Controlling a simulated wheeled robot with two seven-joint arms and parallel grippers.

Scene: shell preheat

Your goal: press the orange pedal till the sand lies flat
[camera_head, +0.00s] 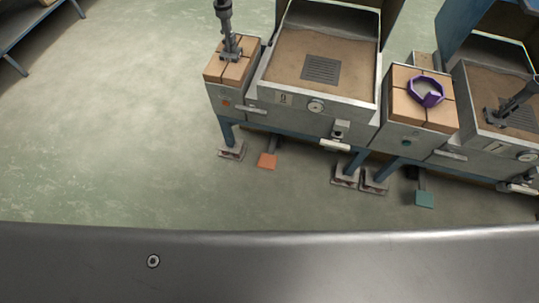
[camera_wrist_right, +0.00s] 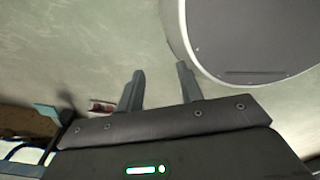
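The orange pedal (camera_head: 267,160) is low over the floor under the front of the left sand bin (camera_head: 308,112), with nothing touching it. The bin holds tan sand (camera_head: 353,61) with a dark slotted square in its middle; at this size I cannot tell whether the sand is fully flat. In the right wrist view my right gripper (camera_wrist_right: 160,69) is open and empty, its fingers apart over the floor. It does not show in the head view. My left gripper is not in view.
A teal pedal (camera_head: 424,199) is under the right bin. A purple ring (camera_head: 426,91) lies on a wooden block between the bins. Dark upright tools stand on the left block (camera_head: 229,42) and in the right bin (camera_head: 513,103). The floor (camera_head: 120,130) at left is clear.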

